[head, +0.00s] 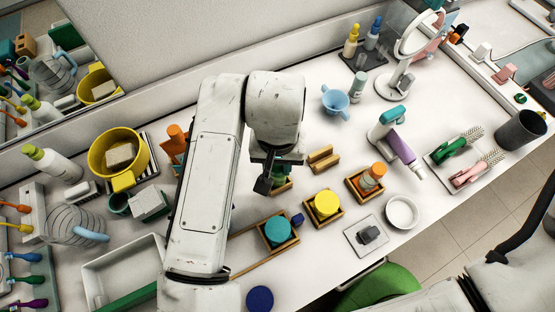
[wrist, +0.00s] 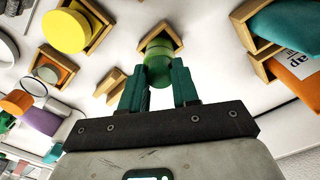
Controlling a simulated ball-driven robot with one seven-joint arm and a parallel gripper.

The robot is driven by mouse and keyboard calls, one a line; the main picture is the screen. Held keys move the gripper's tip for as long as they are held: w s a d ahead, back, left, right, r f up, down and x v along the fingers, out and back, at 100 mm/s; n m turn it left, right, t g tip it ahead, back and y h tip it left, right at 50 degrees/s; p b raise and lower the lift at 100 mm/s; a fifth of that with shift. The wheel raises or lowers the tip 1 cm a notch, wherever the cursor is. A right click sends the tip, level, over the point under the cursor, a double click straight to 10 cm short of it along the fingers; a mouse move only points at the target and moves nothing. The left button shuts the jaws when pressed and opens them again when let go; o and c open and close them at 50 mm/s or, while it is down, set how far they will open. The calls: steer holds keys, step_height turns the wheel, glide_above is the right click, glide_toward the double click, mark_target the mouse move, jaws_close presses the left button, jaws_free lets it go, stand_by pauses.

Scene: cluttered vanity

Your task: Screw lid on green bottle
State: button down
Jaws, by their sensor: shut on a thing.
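My gripper (wrist: 157,88) points down over the back middle of the table, its two dark green fingers shut on a round green lid (wrist: 159,70). The green bottle (wrist: 158,44) is directly beyond the lid in the wrist view and stands in a small wooden holder (wrist: 165,33). In the head view the bottle (head: 280,179) shows only in part below my gripper (head: 264,186), in its holder (head: 283,189). The lid appears to be at the bottle's top, but I cannot tell whether it is seated or how far it is turned.
An empty wooden stand (head: 320,158) is just right. A blue cup (head: 335,100) is behind. A white bowl (head: 402,211) is right.

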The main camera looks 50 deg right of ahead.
steer(key=shift+f+m+b, duration=0.2)
steer(key=shift+m+b, duration=0.35)
steer(key=shift+m, duration=0.65)
steer(key=shift+r+m, duration=0.2)
steer(key=shift+m, duration=0.8)
steer(key=shift+f+m+b, duration=0.2)
steer(key=shift+m+b, duration=0.6)
steer(key=shift+m, duration=0.3)
steer(key=shift+r+m+b, duration=0.2)
steer(key=shift+m+b, duration=0.1)
steer(key=shift+m, duration=0.9)
steer(key=m+b, duration=0.1)
steer(key=m, duration=0.1)
steer(key=shift+f+m, duration=0.15)
steer(key=shift+m, duration=0.15)
steer(key=shift+m+b, duration=0.3)
steer(key=shift+m, duration=0.7)
